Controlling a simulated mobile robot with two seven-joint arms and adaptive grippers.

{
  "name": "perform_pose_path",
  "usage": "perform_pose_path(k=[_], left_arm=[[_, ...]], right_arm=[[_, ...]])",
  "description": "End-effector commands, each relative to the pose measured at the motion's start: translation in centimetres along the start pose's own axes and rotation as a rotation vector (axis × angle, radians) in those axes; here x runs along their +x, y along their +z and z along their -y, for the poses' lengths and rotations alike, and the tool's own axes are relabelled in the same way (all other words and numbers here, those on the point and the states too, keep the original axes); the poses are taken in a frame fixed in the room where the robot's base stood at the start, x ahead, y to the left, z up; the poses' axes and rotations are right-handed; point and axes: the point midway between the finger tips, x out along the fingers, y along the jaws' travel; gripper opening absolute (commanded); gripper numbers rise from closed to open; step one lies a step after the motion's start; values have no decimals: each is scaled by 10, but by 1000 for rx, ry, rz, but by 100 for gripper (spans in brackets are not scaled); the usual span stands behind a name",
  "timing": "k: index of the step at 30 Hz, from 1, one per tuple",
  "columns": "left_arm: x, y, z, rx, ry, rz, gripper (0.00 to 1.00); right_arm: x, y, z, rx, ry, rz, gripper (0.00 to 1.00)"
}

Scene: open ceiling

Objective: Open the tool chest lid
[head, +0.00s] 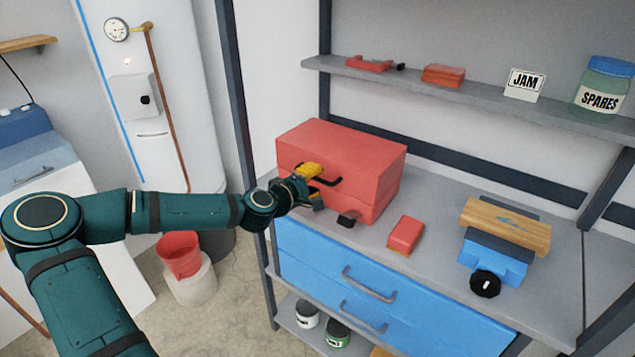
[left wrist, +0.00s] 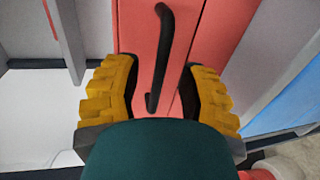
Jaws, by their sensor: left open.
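The red tool chest (head: 345,165) stands on the grey workbench with its lid shut. A black handle (head: 328,181) is on its front, and a black latch-like piece (head: 347,220) shows low at the front. My left gripper (head: 318,184) is at the chest's front, by the left part of the handle. In the left wrist view the yellow fingers of the left gripper (left wrist: 165,95) are open, with the black handle (left wrist: 163,60) between them. I cannot tell whether a finger touches it. My right gripper is not in view.
A red block (head: 405,233) lies right of the chest on the bench (head: 440,215). Further right is a blue vise (head: 492,258) with a wooden board (head: 505,226) on top. A shelf (head: 470,100) runs above and behind. Blue drawers (head: 390,300) are below.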

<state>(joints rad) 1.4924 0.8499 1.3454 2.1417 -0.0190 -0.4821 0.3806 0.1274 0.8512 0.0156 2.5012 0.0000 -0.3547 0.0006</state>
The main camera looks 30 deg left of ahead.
Motion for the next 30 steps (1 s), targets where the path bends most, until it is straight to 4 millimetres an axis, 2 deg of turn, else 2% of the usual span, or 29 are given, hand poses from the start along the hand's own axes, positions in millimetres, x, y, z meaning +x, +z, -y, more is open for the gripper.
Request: perform_pose_path(k=[6, 17, 18, 20, 21, 30], left_arm=[[18, 0, 0, 1, 0, 0, 41], [21, 0, 0, 0, -1, -1, 41], [21, 0, 0, 0, -1, -1, 26], [21, 0, 0, 0, -1, 0, 5], [21, 0, 0, 0, -1, 0, 0], [21, 0, -2, 1, -5, 0, 0]], right_arm=[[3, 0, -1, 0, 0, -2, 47], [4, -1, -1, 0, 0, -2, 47], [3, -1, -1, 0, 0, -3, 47], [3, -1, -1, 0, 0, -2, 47], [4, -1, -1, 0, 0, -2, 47], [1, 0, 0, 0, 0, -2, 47]])
